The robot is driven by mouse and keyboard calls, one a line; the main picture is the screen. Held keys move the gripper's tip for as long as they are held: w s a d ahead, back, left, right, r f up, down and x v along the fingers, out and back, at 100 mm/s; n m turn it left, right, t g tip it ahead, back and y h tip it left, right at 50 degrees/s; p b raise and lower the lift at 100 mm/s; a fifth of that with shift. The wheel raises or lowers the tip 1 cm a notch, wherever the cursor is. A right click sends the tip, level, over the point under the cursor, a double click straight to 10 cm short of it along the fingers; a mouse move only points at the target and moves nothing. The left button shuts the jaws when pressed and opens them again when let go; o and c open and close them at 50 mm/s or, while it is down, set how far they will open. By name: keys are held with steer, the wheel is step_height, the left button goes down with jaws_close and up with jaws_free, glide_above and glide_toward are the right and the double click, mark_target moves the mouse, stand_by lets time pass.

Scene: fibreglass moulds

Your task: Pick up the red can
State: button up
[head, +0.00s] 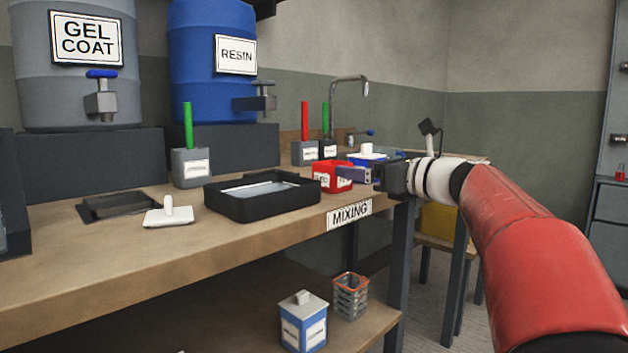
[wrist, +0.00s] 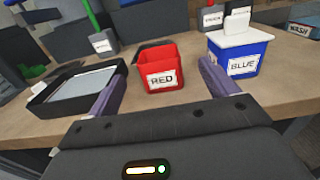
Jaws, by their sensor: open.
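The red can (head: 325,178) is a small open-topped square container on the bench, near its front edge; it also shows in the wrist view (wrist: 161,66) with a label reading RED. My gripper (head: 348,176) comes in from the right in the head view and partly covers the can's right side. In the wrist view the jaws of my gripper (wrist: 160,80) are open, with one finger to the left and one to the right of the can. The can appears to stand ahead of the fingers; I cannot tell whether its near part is between them.
A blue can (wrist: 240,58) with a white lid stands close right of the right finger. A black tray (head: 230,206) lies left of the red can. Grey pots with coloured sticks (head: 192,168) stand behind. A white lid-like piece (head: 167,214) lies on the workbench (head: 80,262).

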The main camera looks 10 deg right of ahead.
mark_target(323, 171)
steer(key=x, duration=0.2)
steer(key=shift+w+a, duration=0.15)
steer(key=shift+w, duration=0.1)
steer(key=x, duration=0.5)
steer(key=shift+w+a+f, duration=0.1)
steer(key=shift+a+f, duration=0.1)
steer(key=shift+a, duration=0.15)
steer(key=c, duration=1.1)
steer(key=shift+c, duration=0.4)
steer(key=shift+r, duration=0.15)
